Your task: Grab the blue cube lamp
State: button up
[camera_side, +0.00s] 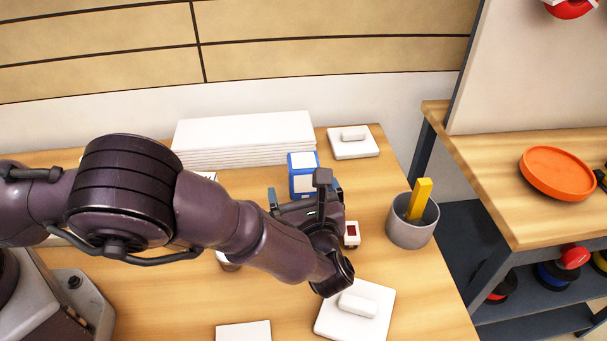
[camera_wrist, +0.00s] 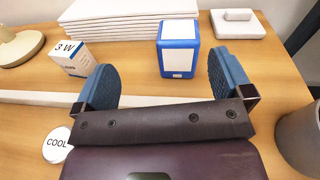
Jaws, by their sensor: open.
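The blue cube lamp (camera_side: 303,176) has a blue frame with white panels. It stands upright on the wooden table, in front of the stack of white sheets. In the wrist view the lamp (camera_wrist: 178,50) is beyond the fingers, a little right of the middle of the gap. My gripper (camera_side: 304,192) is open and empty, with its blue fingers apart on either side in the side view. In the wrist view my gripper (camera_wrist: 168,82) points at the lamp, which appears apart from both fingers.
A white stack (camera_side: 243,140) lies behind the lamp. A white block on a plate (camera_side: 353,143) is back right. A grey cup (camera_side: 412,227) holds a yellow bar. A "3 W" box (camera_wrist: 74,58) stands left of the lamp. A round "COOL" piece (camera_wrist: 57,146) lies near the left finger.

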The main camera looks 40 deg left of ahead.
aim_at(304, 160)
jog(key=shift+s+d+f+m+t, duration=0.1)
jog(key=shift+d+f+m+t, duration=0.4)
jog(key=shift+f+t, duration=0.1)
jog(key=shift+s+d+f+m+t, duration=0.1)
jog(key=shift+d+f+m+t, duration=0.25)
jog(key=shift+f+m+t, duration=0.2)
jog(key=shift+w+a+f, duration=0.15)
jog(key=shift+w, duration=0.1)
jog(key=x, duration=0.6)
jog(key=shift+w+a+f, duration=0.15)
jog(key=shift+w, duration=0.05)
jog(key=x, duration=0.5)
jog(key=shift+w+a+f, duration=0.1)
jog(key=shift+w+f, duration=0.1)
jog(key=shift+w, duration=0.2)
jog(key=c, duration=1)
jog(key=shift+c, duration=0.6)
jog(key=shift+r, duration=0.15)
